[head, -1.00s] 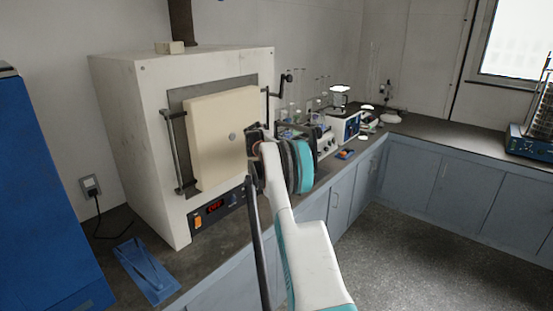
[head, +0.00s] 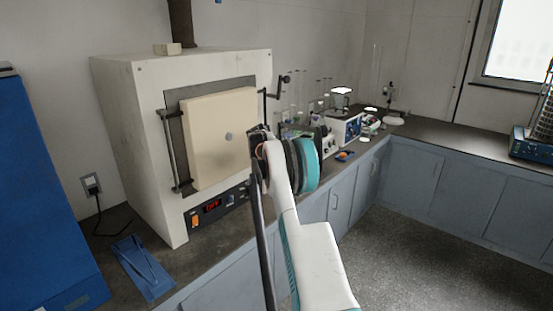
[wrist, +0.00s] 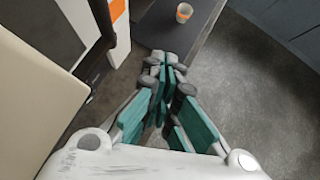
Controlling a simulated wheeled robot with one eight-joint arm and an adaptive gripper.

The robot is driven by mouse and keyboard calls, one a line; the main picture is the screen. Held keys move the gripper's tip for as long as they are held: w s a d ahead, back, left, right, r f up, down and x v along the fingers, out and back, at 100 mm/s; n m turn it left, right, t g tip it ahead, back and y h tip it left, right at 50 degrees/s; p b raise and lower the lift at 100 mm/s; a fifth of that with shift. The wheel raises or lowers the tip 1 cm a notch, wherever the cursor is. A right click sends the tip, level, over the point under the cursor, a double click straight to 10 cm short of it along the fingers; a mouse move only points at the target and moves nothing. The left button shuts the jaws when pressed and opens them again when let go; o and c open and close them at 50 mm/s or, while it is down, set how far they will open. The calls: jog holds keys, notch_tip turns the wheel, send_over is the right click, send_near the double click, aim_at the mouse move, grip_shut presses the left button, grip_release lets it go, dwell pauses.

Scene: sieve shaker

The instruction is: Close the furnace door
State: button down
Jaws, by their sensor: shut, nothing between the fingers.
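The white box furnace (head: 130,130) stands on the bench at left. A thick cream door slab (head: 215,145) with a small round spot in its middle stands in front of the dark grey front plate. I cannot tell how wide any gap behind it is. A dark vertical handle bar (head: 175,150) is at the slab's left. The slab also fills the left edge of the wrist view (wrist: 25,100). My gripper (wrist: 164,60) is shut and empty, to the right of the slab there. In the head view it is near the slab's right edge, its fingertips not clearly visible.
The control panel (head: 214,207) is below the door. A small cup (wrist: 184,12) stands on the bench ahead of my fingers. Glassware and instruments crowd the bench (head: 350,128) to the right. A blue tray (head: 145,268) lies at front left. The floor (head: 400,240) is open.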

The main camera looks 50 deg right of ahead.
jog(key=s+r+p, duration=0.1)
jog(key=s+r, duration=0.6)
jog(key=shift+s+p, duration=0.25)
jog(key=shift+p, duration=0.1)
